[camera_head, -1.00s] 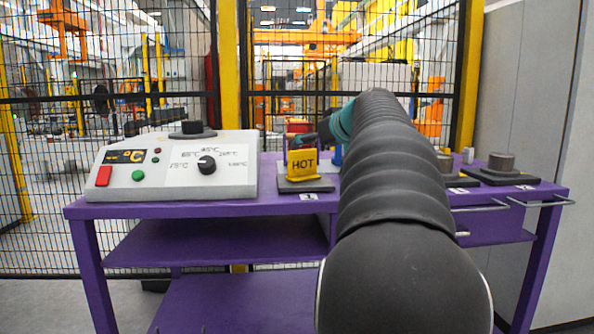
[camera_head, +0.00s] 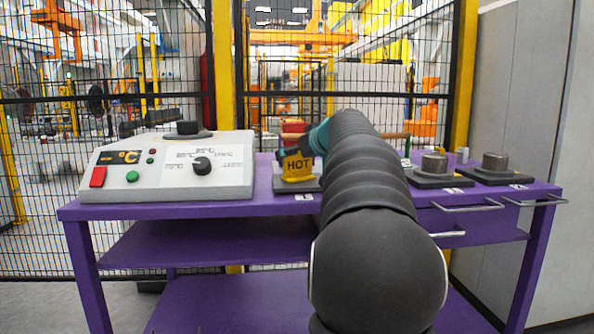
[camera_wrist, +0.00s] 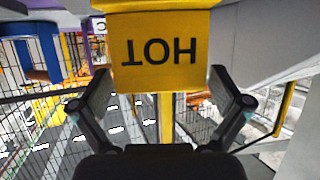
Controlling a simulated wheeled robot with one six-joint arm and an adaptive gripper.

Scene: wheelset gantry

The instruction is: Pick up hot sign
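The hot sign (camera_head: 298,167) is a yellow plate with black HOT lettering on a dark base (camera_head: 281,182), near the middle of the purple bench. In the wrist view the sign (camera_wrist: 160,50) appears upside down and large, at the top centre. My gripper (camera_wrist: 160,80) is open. One fingertip shows near each side edge of the sign, with no clear contact. In the head view my gripper (camera_head: 291,152) is at the top of the sign, partly hidden by my arm.
A control panel (camera_head: 165,170) with a knob and buttons stands left of the sign. Dark round pieces on bases (camera_head: 496,170) stand at the right of the purple bench (camera_head: 180,208). A mesh fence (camera_head: 110,120) runs behind it.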

